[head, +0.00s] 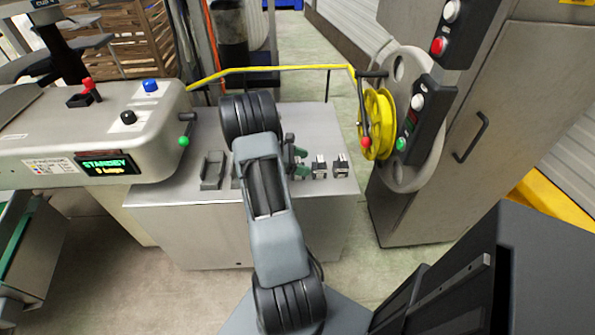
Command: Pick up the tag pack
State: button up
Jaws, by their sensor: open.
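My arm reaches up over the grey metal worktop, and its links cover the middle of it. What looks like the end of my gripper (299,161) shows just right of the arm, low over the worktop, with two dark green tips apart. Most of the gripper is hidden behind the arm. Two small black-and-white blocks stand right of it, a nearer one (319,167) and a farther one (340,166). I cannot tell whether either is the tag pack. A low grey holder (212,170) sits left of the arm, and nothing is visibly held.
A clipper machine (95,130) with a green STANDBY display stands at left. A yellow reel (377,124) on a grey round plate stands at right, beside a metal cabinet (500,115). A yellow bar (275,68) crosses behind the worktop (190,220). The worktop's right front is clear.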

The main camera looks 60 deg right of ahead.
jog(key=shift+s+d+f, duration=0.1)
jog(key=shift+s, duration=0.05)
jog(key=shift+c, duration=0.3)
jog(key=c, duration=1)
